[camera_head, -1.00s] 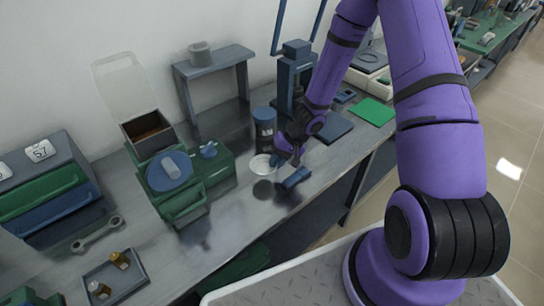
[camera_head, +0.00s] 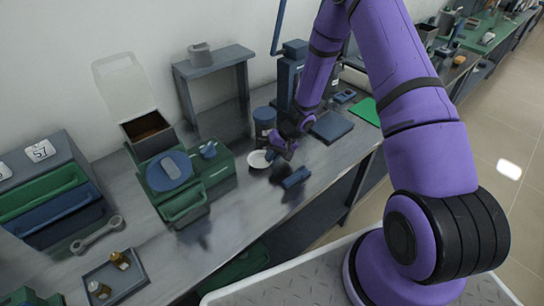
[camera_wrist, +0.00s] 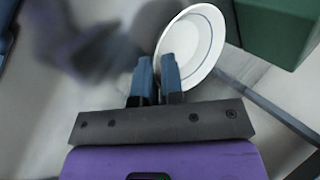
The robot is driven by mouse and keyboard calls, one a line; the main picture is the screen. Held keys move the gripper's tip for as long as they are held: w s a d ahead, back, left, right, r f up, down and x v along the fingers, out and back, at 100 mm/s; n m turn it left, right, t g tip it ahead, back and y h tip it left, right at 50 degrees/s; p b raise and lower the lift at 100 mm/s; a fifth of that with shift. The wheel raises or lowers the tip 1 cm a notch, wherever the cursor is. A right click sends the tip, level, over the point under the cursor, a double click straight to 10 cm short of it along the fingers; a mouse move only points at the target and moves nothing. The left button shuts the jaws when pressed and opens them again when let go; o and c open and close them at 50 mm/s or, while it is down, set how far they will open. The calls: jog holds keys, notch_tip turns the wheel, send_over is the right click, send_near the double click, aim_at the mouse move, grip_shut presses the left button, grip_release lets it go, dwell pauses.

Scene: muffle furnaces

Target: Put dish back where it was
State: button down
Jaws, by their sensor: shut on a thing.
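The dish is a small, shallow white dish (camera_head: 258,159) with a thin line inside its rim. It shows large in the wrist view (camera_wrist: 203,42). My gripper (camera_head: 272,156) is shut on the dish's near rim, with the two blue fingers side by side in the wrist view (camera_wrist: 165,72). The dish is over the bench between the green balance and the dark blue jar. I cannot tell its exact height above the surface.
A green balance (camera_head: 218,170) with a blue round pan (camera_head: 170,172) stands to the left. A dark blue jar (camera_head: 264,122) stands just behind the dish. The grey bench (camera_head: 240,215) is clear in front.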

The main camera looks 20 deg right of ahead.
jog(key=shift+f, duration=0.1)
jog(key=c, duration=1.5)
grip_release()
